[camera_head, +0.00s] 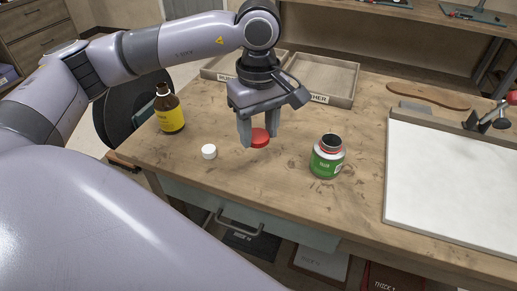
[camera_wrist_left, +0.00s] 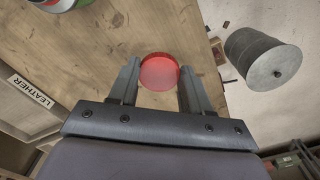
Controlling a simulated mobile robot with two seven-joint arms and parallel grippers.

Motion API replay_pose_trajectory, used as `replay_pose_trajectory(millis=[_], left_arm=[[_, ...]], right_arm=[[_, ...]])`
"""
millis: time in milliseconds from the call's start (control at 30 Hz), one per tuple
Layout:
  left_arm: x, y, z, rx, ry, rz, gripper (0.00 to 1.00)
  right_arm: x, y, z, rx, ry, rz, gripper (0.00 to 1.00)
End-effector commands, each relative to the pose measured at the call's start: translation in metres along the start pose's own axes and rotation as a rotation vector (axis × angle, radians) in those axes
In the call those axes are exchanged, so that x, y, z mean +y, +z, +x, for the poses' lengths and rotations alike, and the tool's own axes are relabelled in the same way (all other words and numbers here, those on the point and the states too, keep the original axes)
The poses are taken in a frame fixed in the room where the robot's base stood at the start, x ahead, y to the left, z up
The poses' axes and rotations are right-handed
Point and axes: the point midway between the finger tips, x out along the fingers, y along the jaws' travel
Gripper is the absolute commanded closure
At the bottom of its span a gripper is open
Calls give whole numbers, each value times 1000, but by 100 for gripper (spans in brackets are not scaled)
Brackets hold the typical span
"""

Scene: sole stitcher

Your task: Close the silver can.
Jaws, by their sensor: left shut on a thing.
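The can (camera_head: 327,160) stands upright and open on the table, right of my left gripper. It has a green label, silver-grey body and a red band near its dark mouth. Part of it shows at the top left of the left wrist view (camera_wrist_left: 58,4). My left gripper (camera_head: 259,140) points down and is shut on a round red lid (camera_head: 260,137). The lid sits between the fingertips in the left wrist view (camera_wrist_left: 159,72). It is at or just above the tabletop; I cannot tell which. My right gripper is not in view.
A white cap (camera_head: 208,152) and a brown bottle with a yellow label (camera_head: 170,112) stand left on the wooden table (camera_head: 240,185). Labelled wooden trays (camera_head: 325,80) lie behind my gripper. A white slab (camera_head: 455,180) covers the right side. The table between lid and can is clear.

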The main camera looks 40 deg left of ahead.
Motion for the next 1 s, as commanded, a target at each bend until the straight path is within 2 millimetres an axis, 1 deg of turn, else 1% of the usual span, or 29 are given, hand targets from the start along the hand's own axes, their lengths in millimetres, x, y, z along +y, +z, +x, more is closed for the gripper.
replay_pose_trajectory(millis=[33, 200, 300, 400, 500, 600, 933, 967, 1000], left_arm=[[2, 0, -18, 1, 6, 0, 79], [1, 0, -64, 1, 4, 0, 79], [1, 0, -85, 1, 3, 0, 79], [1, 0, -100, 0, 2, -1, 79], [0, 0, -109, 0, 0, -1, 79], [0, 0, -113, -1, -1, 0, 79], [0, 0, -114, -1, -1, 0, 79], [0, 0, -114, -1, -1, 0, 79], [0, 0, -114, 0, -1, 0, 79]], right_arm=[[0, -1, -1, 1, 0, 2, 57], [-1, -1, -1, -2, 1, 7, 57], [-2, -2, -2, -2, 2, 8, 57], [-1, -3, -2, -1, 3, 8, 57], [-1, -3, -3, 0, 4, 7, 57], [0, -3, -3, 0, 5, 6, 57], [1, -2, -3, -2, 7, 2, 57], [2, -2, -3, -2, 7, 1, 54], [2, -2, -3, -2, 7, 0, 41]])
